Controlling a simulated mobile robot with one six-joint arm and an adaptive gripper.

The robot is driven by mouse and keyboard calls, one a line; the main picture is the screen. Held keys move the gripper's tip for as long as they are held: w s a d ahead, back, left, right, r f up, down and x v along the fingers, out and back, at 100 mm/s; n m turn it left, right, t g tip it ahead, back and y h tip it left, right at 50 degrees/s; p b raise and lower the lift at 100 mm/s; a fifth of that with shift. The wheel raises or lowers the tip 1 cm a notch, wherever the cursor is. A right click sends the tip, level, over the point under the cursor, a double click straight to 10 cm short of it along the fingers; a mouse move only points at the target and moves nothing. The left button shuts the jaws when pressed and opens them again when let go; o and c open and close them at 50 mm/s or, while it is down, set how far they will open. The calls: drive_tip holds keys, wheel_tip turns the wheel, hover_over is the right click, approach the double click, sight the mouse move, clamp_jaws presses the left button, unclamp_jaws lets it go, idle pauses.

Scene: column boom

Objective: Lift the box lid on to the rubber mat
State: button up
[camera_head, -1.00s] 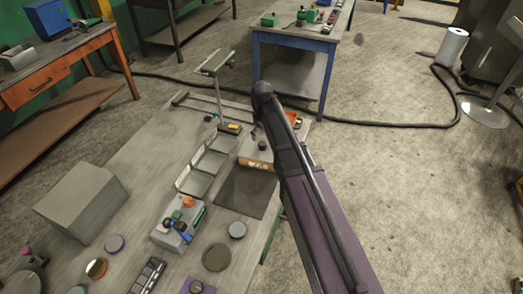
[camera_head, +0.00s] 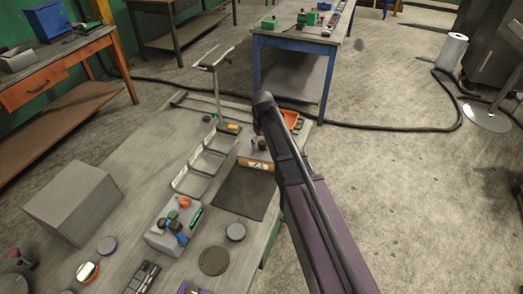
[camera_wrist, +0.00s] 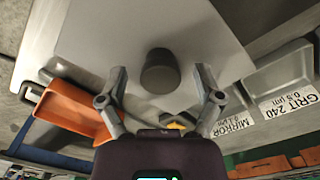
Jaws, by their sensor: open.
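The box lid (camera_wrist: 105,40) is a pale grey plate with a dark round knob (camera_wrist: 160,72) in the wrist view. My gripper (camera_wrist: 159,84) is open, with one finger on each side of the knob and a visible gap on both sides. I cannot tell how far above the lid the fingertips are. In the head view the knob (camera_head: 254,144) shows beside my arm, which hides part of the lid and my gripper. The rubber mat (camera_head: 240,196) is a dark, bare square on the bench, nearer the camera than the lid.
A brown labelled block (camera_head: 256,164) stands at the mat's far edge. Labelled open trays (camera_head: 192,183) run along its left. An orange tray (camera_wrist: 75,108) sits close to the lid. A thin stand (camera_head: 216,85) rises behind. A large grey block (camera_head: 75,200) is at left.

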sight(262, 142)
idle(0.3)
clamp_jaws()
drive_tip(key=shift+r, duration=0.15)
idle(0.3)
wheel_tip(262, 142, up, 3)
drive_tip(key=p, duration=0.3)
drive_tip(key=shift+r+p, duration=0.2)
drive_tip(key=shift+p, duration=0.15)
drive_tip(key=s+d, duration=0.1)
drive_tip(key=s, duration=0.7)
drive_tip(key=s+d+r+p, duration=0.1)
drive_tip(key=s+d, duration=0.1)
drive_tip(key=s, duration=0.5)
drive_tip(key=shift+s+d+r, duration=0.15)
drive_tip(key=shift+s+d, duration=0.15)
drive_tip(key=shift+s, duration=0.05)
